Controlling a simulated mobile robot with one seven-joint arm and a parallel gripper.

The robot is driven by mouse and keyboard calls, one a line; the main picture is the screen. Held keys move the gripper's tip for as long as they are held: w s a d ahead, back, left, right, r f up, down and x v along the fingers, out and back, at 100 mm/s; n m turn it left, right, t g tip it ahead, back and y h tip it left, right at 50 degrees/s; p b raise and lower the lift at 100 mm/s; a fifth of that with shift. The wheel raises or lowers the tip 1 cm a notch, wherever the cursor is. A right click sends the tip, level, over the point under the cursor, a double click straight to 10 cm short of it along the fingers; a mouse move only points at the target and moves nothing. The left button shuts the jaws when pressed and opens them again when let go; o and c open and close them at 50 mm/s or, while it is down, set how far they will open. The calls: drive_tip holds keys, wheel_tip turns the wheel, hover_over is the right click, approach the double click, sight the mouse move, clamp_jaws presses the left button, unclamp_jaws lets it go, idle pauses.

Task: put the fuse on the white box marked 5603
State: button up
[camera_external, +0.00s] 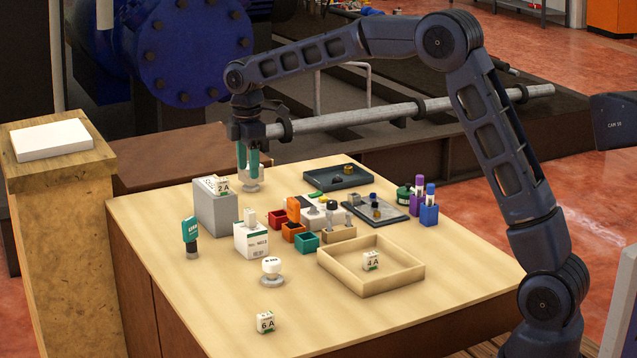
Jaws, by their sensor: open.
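White blocks marked in amperes look like fuses: one marked 2 A (223,187) on the grey box (215,212), one marked 4 A (370,261) in the wooden tray (398,280), one marked 6 A (265,322) on the bare table front. A white box (251,241) with a green stripe and a small number, hard to read for sure, stands right of the grey box. A small white piece (249,217) is on its top. My gripper (248,168) points down with teal fingers, open, over a white round piece (252,185) behind the white box. Whether the fingers touch it I cannot tell.
A white knob on a grey disc (271,270) and a teal-topped piece (191,236) stand nearby. Small coloured bins (306,242) crowd the middle. Dark trays (338,177) and a blue holder (429,214) are behind and right. The front left table is clear.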

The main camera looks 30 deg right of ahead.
drive_tip(key=s+d+r+m+t, duration=0.1)
drive_tip(key=s+d+r+m, duration=0.3)
drive_tip(key=s+d+r, duration=0.55)
drive_tip(key=s+d+r+m+t, duration=0.15)
drive_tip(key=s+d+m, duration=0.4)
drive_tip(key=d, duration=0.85)
drive_tip(key=s+d+f+m, duration=0.2)
drive_tip(key=s+d, duration=0.2)
drive_tip(key=s, duration=0.5)
drive_tip(key=s+d+f+m+t, duration=0.1)
drive_tip(key=s+d+f+m, duration=0.1)
drive_tip(key=s+d, duration=0.3)
drive_tip(key=s+d+f+m+t, duration=0.1)
drive_tip(key=s+d+m, duration=0.3)
drive_tip(key=s, duration=0.9)
drive_tip(key=shift+d+f, duration=0.25)
drive_tip(key=shift+f, duration=0.15)
